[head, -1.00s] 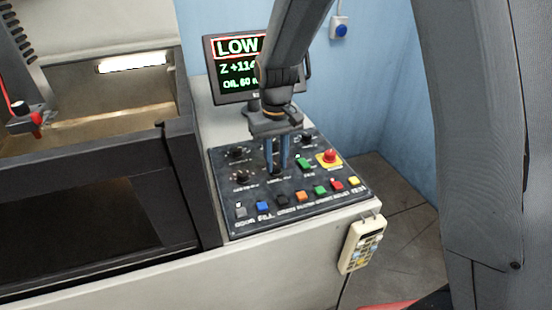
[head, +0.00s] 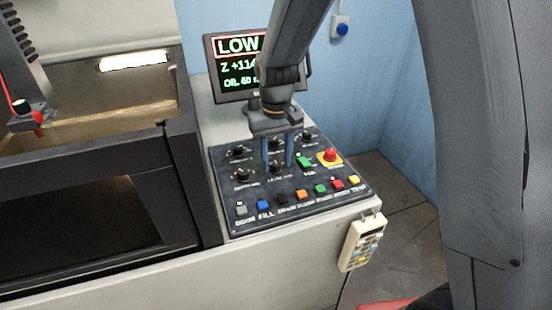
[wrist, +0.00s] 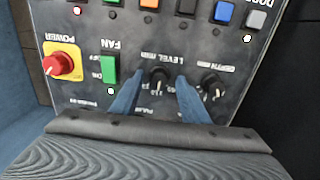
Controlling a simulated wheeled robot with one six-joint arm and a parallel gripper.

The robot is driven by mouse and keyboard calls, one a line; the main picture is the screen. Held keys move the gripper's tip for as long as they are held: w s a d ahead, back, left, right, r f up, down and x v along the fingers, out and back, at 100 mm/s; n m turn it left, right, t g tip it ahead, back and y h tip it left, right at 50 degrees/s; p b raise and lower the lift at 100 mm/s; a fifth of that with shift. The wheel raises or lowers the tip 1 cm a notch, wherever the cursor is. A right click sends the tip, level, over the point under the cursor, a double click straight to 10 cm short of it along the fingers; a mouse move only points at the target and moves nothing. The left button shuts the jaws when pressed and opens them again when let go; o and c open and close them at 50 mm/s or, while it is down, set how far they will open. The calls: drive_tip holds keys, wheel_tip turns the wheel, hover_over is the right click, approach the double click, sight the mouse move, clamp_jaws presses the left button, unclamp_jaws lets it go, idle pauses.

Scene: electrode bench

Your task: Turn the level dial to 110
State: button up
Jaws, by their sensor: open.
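The level dial (wrist: 158,76) is a black knob on the dark control panel, below its LEVEL label in the wrist view. In the head view the level dial (head: 276,169) shows low between the fingers. My gripper (head: 277,162) is open over it. In the wrist view the blue fingertips of my gripper (wrist: 160,80) stand on either side of the knob, with a gap on each side. The dial's scale is partly hidden by the fingers, and I cannot read its setting. The screen (head: 235,68) shows LOW and Z and OIL lines, partly covered by my arm.
The depth dial (wrist: 211,87) is close beside my right finger in the wrist view. The green fan switch (wrist: 110,69) and red power knob (wrist: 58,66) lie to the left. A row of coloured buttons (head: 302,195) runs along the panel's front. A pendant (head: 362,240) hangs at the edge.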

sight(276, 164)
drive_tip(key=shift+r+b, duration=0.95)
drive_tip(key=shift+r, duration=2.95)
